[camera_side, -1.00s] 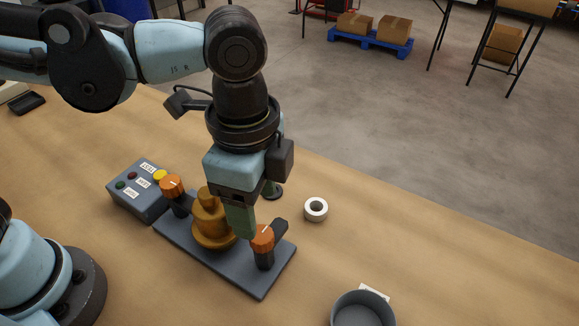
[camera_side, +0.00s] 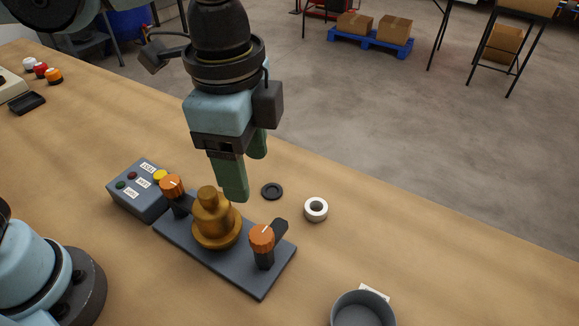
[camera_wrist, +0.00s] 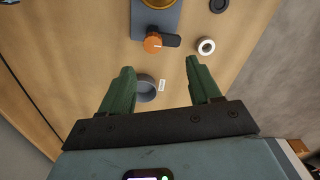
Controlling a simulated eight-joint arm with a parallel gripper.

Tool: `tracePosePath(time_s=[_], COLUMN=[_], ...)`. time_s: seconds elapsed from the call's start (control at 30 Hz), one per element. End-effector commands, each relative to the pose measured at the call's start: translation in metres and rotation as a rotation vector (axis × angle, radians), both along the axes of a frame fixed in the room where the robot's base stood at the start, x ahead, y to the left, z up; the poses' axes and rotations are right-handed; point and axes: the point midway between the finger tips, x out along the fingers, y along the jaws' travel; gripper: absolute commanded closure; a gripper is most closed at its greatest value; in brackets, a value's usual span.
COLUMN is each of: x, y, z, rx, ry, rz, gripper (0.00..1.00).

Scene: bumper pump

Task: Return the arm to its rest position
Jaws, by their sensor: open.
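My gripper (camera_side: 245,172) hangs fingers-down above the brass pump body (camera_side: 216,220) in the side view, with clear space under its green fingers. In the wrist view the two fingers of my gripper (camera_wrist: 165,92) are spread apart with nothing between them. The brass body stands on a grey base plate (camera_side: 258,284). An orange-topped valve knob (camera_side: 262,237) stands at the plate's right end, and another orange knob (camera_side: 171,185) stands at its left end. The right knob also shows in the wrist view (camera_wrist: 153,43).
A grey button box (camera_side: 140,192) stands left of the plate. A black ring (camera_side: 272,191) and a white tape roll (camera_side: 316,203) lie behind it. A grey bowl (camera_side: 362,299) sits at the front right, with a label beside it. Coloured knobs (camera_side: 53,76) stand at the far left.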

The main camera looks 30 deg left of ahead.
Motion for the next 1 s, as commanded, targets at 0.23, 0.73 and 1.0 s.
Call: tracePosePath(time_s=[0.23,0.73,1.0], x=[0.037,0.041,0.042], y=[0.099,0.228,0.228], z=[-0.025,-0.065,-0.065], rx=[-0.158,-0.379,-0.381], ry=[-0.182,-0.497,-0.499], rz=[0.519,1.2,1.203], gripper=[0.37,0.37,0.37])
